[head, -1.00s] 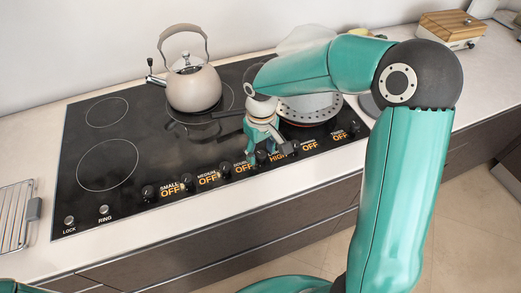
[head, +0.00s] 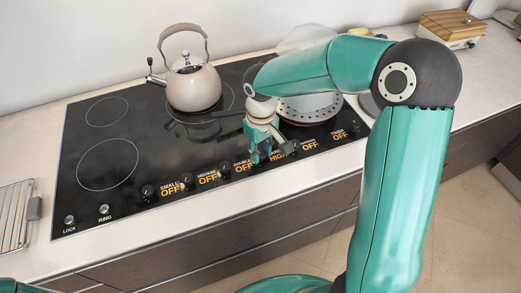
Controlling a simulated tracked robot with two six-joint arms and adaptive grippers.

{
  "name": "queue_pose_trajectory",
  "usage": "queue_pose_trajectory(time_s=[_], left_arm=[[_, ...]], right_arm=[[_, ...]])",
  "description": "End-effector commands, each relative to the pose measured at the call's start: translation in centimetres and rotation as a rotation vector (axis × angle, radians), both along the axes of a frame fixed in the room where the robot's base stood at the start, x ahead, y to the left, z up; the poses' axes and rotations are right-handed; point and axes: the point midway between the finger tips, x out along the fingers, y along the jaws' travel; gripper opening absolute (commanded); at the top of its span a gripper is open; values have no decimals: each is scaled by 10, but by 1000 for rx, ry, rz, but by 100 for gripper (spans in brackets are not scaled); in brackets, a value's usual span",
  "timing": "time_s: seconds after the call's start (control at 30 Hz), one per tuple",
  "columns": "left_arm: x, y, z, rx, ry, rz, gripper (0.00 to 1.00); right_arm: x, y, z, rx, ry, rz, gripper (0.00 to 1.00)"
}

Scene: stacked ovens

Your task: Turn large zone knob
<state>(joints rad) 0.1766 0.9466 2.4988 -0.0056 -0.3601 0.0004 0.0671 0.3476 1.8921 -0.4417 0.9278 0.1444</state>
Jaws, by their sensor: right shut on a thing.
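The black cooktop (head: 140,130) has a row of black knobs along its front edge, with orange readouts beside them. The small (head: 148,192), medium (head: 187,179) and double (head: 225,168) knobs read OFF. My right gripper points down at the front edge, shut on the knob just left of that readout, which looks like the large zone knob. The fingers hide most of that knob. My left gripper is out of view.
A beige kettle (head: 194,87) stands on a back burner. A perforated pan (head: 308,106) sits behind my right gripper, with a dark handle pointing left. A wire rack (head: 14,215) lies at far left. A wooden-topped box (head: 450,28) stands at the back right.

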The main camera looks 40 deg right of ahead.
Motion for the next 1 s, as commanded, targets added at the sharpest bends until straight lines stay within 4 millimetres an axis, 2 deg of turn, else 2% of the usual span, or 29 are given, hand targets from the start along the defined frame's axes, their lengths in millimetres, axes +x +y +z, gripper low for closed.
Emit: queue_pose_trajectory(time_s=[0.37,1.0], left_arm=[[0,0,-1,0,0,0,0],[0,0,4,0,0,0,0]], right_arm=[[1,0,1,1,-4,228,0],[1,-1,2,-1,-5,832,0]])
